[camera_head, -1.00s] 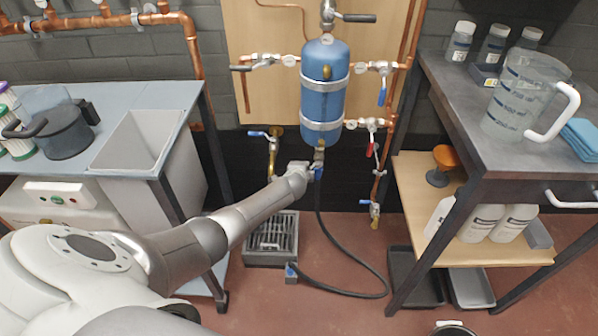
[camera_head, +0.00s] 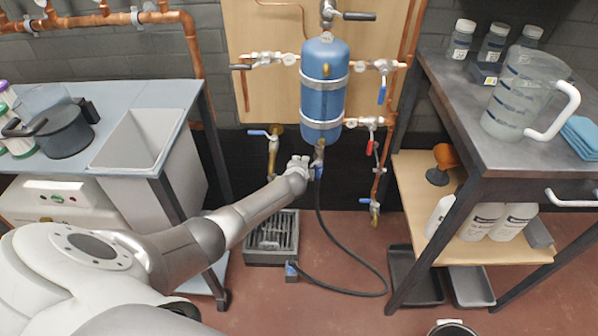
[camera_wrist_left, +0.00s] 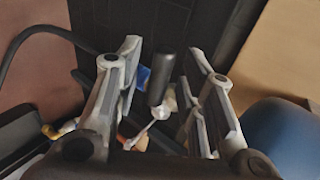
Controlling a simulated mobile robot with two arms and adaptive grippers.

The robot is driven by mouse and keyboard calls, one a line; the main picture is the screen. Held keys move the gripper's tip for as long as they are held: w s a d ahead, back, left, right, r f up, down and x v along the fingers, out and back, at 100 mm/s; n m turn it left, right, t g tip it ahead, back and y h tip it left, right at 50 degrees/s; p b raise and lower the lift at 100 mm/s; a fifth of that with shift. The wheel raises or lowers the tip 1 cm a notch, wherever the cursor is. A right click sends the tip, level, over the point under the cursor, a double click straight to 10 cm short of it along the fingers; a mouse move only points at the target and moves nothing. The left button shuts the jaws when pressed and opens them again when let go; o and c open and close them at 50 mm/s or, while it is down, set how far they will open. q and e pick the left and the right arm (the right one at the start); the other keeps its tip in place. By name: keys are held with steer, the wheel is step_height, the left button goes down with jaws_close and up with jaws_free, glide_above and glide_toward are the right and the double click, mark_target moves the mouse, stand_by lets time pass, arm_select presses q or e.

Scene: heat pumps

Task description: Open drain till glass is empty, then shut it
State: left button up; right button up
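A blue tank (camera_head: 325,95) hangs on the wall panel, with a small yellowish fitting (camera_head: 326,71) on its front; any liquid level there is too small to read. The drain valve (camera_head: 319,160) sits under the tank, and a black hose runs down from it. My left gripper (camera_head: 301,162) is just left of this valve. In the left wrist view my left gripper (camera_wrist_left: 165,55) has its fingers apart. Between and beyond them show a dark cylinder (camera_wrist_left: 161,80), a metal lever and a blue part (camera_wrist_left: 142,76); contact cannot be told. My right gripper is not in view.
The hose (camera_head: 375,270) loops over the floor to a grated floor drain (camera_head: 272,232). Other pipes with blue- and red-handled valves flank the tank. A bench with a sink (camera_head: 135,135) stands left; a table with a clear jug (camera_head: 520,100) stands right.

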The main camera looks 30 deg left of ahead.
arm_select(q)
steer(key=v, duration=1.1)
steer(key=shift+s, duration=0.3)
steer(key=shift+d+r, duration=0.1)
steer(key=s+d+f+n+g+h, duration=0.25)
steer(key=s+d+f, duration=0.45)
steer(key=s, duration=0.4)
steer(key=s+d+f+n+g+h, duration=0.15)
steer(key=s+d+f+n, duration=0.25)
steer(key=s+f, duration=0.55)
steer(key=s+d+f+n+g+h, duration=0.1)
steer(key=s+d+f+n+g, duration=0.4)
steer(key=s, duration=0.8)
steer(key=s+a+f+m+p, duration=0.1)
steer(key=s+a+f+p, duration=0.1)
steer(key=s+p, duration=1.4)
steer(key=shift+s+f, duration=0.5)
steer(key=shift+s, duration=0.65)
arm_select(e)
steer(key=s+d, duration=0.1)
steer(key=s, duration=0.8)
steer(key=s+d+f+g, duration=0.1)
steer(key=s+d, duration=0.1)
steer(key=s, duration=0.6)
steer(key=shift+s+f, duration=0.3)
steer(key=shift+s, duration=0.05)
